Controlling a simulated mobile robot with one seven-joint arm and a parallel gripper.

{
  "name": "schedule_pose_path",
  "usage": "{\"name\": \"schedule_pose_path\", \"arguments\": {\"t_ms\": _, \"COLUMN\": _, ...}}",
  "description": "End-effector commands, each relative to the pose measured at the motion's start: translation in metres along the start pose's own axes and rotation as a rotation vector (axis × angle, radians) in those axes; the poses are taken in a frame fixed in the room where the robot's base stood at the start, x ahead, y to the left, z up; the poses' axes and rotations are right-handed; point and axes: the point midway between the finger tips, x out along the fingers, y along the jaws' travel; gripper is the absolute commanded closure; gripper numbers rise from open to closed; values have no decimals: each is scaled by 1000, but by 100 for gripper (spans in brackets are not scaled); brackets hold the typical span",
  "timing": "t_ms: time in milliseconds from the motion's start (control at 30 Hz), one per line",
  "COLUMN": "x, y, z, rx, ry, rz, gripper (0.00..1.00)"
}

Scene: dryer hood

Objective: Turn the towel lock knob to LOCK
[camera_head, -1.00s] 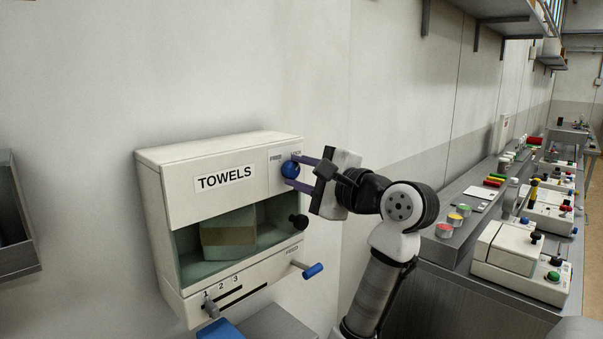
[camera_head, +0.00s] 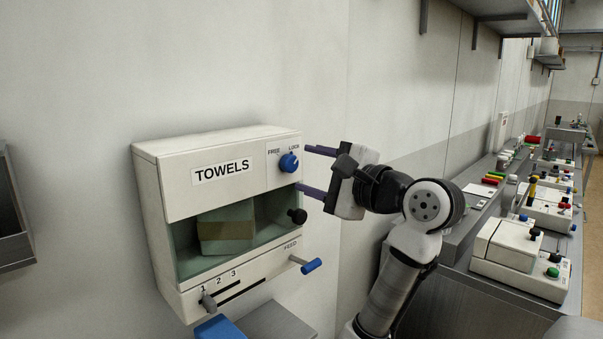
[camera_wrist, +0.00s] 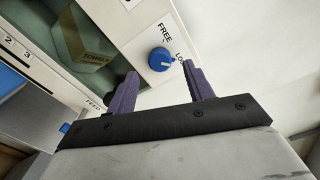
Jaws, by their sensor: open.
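The blue towel lock knob (camera_head: 289,162) is at the upper right of the white TOWELS dispenser (camera_head: 222,172), below the words FREE and LOCK. In the wrist view the knob (camera_wrist: 161,60) shows a small pale mark on its right side, toward the LOCK word; the exact angle is hard to tell. My gripper (camera_head: 303,168) is open and empty, to the right of the knob and apart from it. In the wrist view my gripper's purple fingers (camera_wrist: 160,72) stand to either side of the knob's line, with the knob just beyond their tips. The right finger partly covers the word LOCK.
A slider (camera_head: 209,301) sits near 1 on the dispenser's lower front. A counter with several control boxes (camera_head: 520,250) stands at the right.

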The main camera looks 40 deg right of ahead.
Motion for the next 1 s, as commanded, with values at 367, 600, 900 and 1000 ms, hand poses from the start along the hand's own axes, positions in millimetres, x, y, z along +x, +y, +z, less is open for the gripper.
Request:
{"name": "schedule_pose_path", "arguments": {"t_ms": 367, "x": -83, "y": 2, "z": -1, "rx": -2, "ry": 2, "rz": -2, "gripper": 48}}
{"name": "schedule_pose_path", "arguments": {"t_ms": 600, "x": -103, "y": 1, "z": 0, "rx": 0, "ry": 0, "rz": 0, "gripper": 48}}
{"name": "schedule_pose_path", "arguments": {"t_ms": 900, "x": -104, "y": 0, "z": 0, "rx": 0, "ry": 0, "rz": 0, "gripper": 48}}
{"name": "schedule_pose_path", "arguments": {"t_ms": 1000, "x": -104, "y": 0, "z": 0, "rx": 0, "ry": 0, "rz": 0, "gripper": 48}}
